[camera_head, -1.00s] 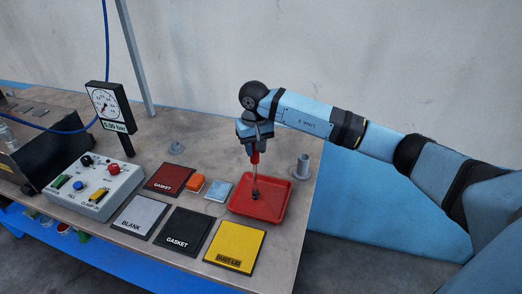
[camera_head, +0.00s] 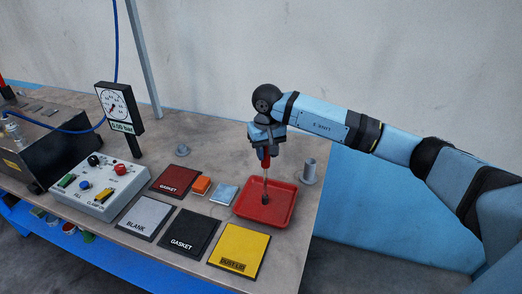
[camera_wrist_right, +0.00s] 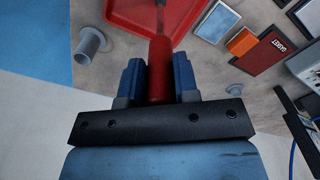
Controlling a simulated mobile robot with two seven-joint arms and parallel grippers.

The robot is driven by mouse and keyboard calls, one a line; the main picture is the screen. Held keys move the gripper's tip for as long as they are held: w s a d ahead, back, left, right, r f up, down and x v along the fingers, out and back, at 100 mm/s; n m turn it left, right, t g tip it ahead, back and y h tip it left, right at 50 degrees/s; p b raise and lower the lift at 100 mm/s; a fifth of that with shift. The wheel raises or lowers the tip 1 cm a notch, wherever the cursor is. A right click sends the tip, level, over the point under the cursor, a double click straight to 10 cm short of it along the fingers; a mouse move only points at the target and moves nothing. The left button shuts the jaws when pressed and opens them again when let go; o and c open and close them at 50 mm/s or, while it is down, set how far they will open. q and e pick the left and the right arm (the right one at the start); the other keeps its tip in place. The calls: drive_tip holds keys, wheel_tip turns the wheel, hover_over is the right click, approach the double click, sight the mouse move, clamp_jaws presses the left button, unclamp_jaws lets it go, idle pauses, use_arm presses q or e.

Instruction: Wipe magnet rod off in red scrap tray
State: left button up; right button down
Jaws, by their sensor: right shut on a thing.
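The magnet rod (camera_head: 265,182) has a red handle and a thin shaft with a dark tip. My right gripper (camera_head: 265,150) is shut on its red handle, which also shows between the fingers in the right wrist view (camera_wrist_right: 159,72). The rod hangs nearly upright over the red scrap tray (camera_head: 284,209), its dark tip low inside the tray. I cannot tell whether the tip touches the tray floor. The tray also shows at the top of the right wrist view (camera_wrist_right: 120,14). My left gripper is not in view.
A grey flanged tube (camera_head: 308,172) stands right of the tray. Left of it lie a light blue pad (camera_head: 224,195), an orange block (camera_head: 201,186) and a red gasket plate (camera_head: 176,181). A yellow dust lid (camera_head: 238,248) lies in front. A control box (camera_head: 100,186) and gauge (camera_head: 118,107) stand farther left.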

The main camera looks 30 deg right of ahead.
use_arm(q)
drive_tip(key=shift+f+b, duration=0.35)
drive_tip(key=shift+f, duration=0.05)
use_arm(e)
drive_tip(key=shift+s+d+f, duration=0.2)
drive_tip(key=shift+s+d, duration=1)
drive_tip(key=shift+s, duration=0.25)
use_arm(q)
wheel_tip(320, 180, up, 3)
drive_tip(key=p, duration=0.3)
use_arm(e)
wheel_tip(320, 180, up, 8)
drive_tip(key=shift+r, duration=0.15)
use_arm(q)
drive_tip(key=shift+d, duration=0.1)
use_arm(e)
drive_tip(key=shift+w, duration=0.15)
